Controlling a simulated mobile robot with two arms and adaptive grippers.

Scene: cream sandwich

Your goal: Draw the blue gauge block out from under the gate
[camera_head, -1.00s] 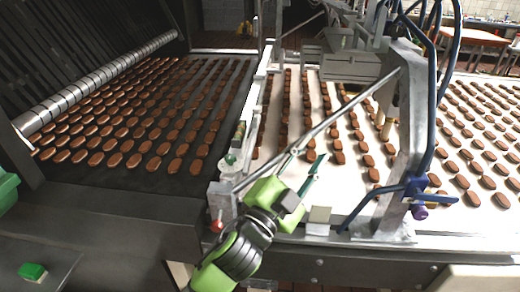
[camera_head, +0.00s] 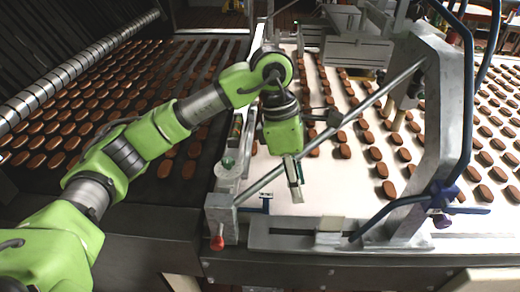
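A small blue piece (camera_head: 265,197), perhaps the gauge block, shows at the near left end of the white belt, beside the slanted metal bar. It is too small to make out its shape fully. The grey metal gate frame (camera_head: 437,110) stands over the belt to the right, with a blue clamp (camera_head: 439,194) at its foot. My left gripper (camera_head: 294,181) points down over the near part of the white belt, just right of the small blue piece and apart from it. Its fingers look narrow and close together; I cannot tell whether they are shut. My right gripper is not in view.
Brown biscuits lie in rows on the white belt (camera_head: 334,204) and the dark belt at left. A slanted metal bar (camera_head: 331,134) crosses near my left gripper. A red knob (camera_head: 217,242) stands at the near corner. Blue hoses hang at right.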

